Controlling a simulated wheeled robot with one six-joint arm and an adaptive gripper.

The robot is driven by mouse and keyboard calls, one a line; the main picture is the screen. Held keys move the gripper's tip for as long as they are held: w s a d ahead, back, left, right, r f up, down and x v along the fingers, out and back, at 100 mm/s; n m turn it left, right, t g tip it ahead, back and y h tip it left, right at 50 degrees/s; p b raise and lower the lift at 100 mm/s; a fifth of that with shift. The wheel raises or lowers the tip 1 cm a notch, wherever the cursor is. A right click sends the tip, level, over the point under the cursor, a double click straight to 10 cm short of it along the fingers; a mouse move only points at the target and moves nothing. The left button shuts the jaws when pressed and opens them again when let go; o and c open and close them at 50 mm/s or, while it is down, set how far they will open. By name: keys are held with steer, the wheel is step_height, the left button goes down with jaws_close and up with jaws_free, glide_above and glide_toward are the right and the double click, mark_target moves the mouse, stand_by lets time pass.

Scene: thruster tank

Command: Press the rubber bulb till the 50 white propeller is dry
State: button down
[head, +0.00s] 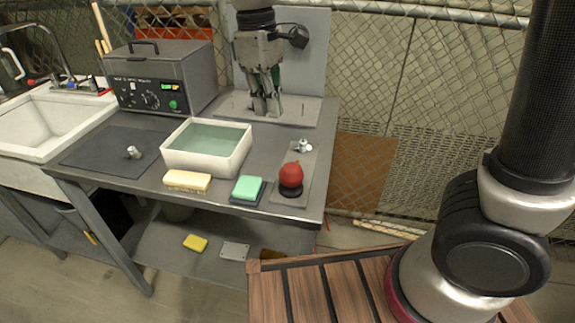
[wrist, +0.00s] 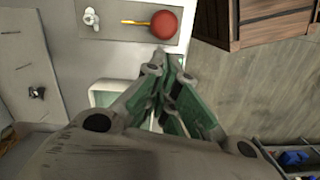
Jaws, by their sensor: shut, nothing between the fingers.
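A red rubber bulb (head: 291,175) stands on a dark base at the near end of a grey board (head: 285,203) on the bench. In the wrist view the red bulb (wrist: 164,25) has a yellow nozzle (wrist: 136,22) pointing at a small whitish propeller (wrist: 91,17). That propeller (head: 302,146) sits at the board's far end. Another small pale part (head: 133,152) lies on the dark mat at left. I cannot read any number or tell wetness. My gripper (head: 265,108) is shut and empty, pointing down behind the bulb, apart from it.
A white tank of water (head: 168,160) stands mid-bench, left of the board. A beige sponge (head: 187,181) and a green sponge (head: 248,188) lie in front. A grey control box (head: 150,80) stands at back left, by the sink (head: 45,125). A wooden slatted platform (head: 340,290) is at lower right.

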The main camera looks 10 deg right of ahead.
mark_target(289, 165)
steer(key=d+f, duration=0.1)
steer(key=s+d+f, duration=0.1)
steer(key=d+f, duration=0.1)
steer(key=shift+s+d+f, duration=0.1)
steer(key=shift+s+f, duration=0.3)
steer(key=shift+s+d+f, duration=0.1)
steer(key=shift+d+f, duration=0.05)
steer(key=shift+f, duration=1.6)
steer(key=shift+s+d+f, duration=0.1)
steer(key=shift+d+f, duration=0.05)
steer(key=shift+f, duration=1.6)
